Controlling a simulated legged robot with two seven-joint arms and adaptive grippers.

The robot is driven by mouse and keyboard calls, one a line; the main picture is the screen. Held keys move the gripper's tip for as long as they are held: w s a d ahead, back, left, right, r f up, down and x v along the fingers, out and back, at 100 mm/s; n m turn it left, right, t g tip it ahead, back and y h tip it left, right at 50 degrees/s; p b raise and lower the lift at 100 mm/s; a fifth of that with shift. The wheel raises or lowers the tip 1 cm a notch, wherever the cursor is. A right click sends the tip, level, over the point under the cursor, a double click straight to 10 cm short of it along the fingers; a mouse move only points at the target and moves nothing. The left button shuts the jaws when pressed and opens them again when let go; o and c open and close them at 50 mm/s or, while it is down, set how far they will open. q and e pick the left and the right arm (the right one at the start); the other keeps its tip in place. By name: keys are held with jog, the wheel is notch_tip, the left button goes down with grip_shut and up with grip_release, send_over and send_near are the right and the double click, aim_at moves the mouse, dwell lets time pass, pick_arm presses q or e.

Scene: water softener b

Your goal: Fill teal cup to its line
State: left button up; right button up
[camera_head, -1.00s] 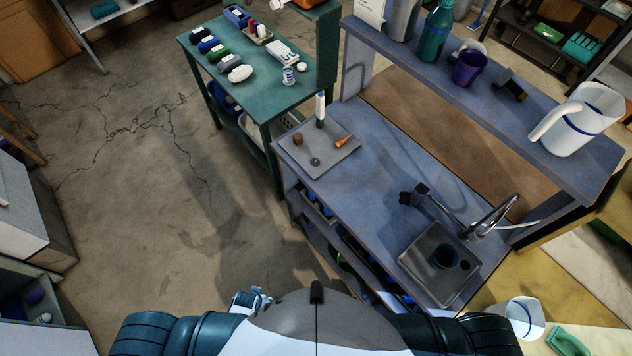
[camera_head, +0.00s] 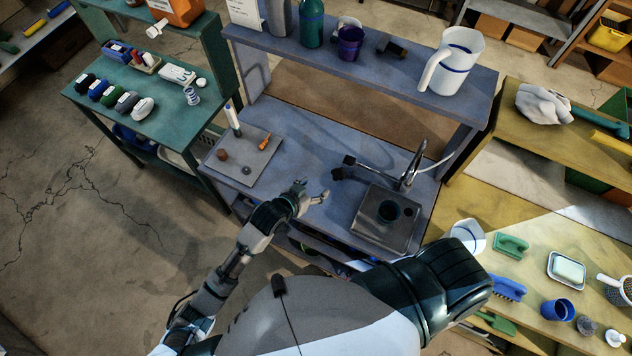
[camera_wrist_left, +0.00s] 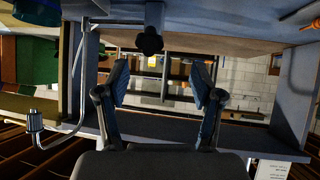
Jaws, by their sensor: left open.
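A chrome tap (camera_head: 410,168) curves up behind the basin. A black knob (camera_head: 348,160) stands left of the tap and also shows in the left wrist view (camera_wrist_left: 150,41). My left gripper (camera_head: 312,191) is over the bench's front part, left of the basin and apart from the cup. Its two fingers (camera_wrist_left: 163,88) are spread, with nothing between them. My right gripper is not in view.
A grey tray (camera_head: 242,160) with small items lies on the bench's left. The raised shelf holds a white pitcher (camera_head: 455,62), a purple cup (camera_head: 350,43) and a green bottle (camera_head: 312,25). A yellow bench (camera_head: 530,230) with brushes stands to the right.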

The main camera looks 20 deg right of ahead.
aim_at(337, 175)
pick_arm(q)
jog(key=shift+m, duration=0.8)
jog(key=d+f, duration=0.1)
jog(key=d, duration=0.1)
jog(key=w+d+f, duration=0.1)
jog(key=d, duration=0.1)
jog(key=w+d, duration=0.1)
jog(key=d, duration=0.1)
jog(key=shift+d+f, duration=0.15)
jog(key=shift+f, duration=0.25)
jog(key=b+x, duration=0.4)
jog(key=b, duration=0.1)
jog(key=shift+d+f, duration=0.1)
jog(key=shift+f, duration=0.1)
jog(key=shift+d+g, duration=0.1)
jog(key=shift+g, duration=0.2)
jog(key=shift+c, duration=0.4)
jog(key=shift+r, duration=0.25)
jog(key=c, duration=0.6)
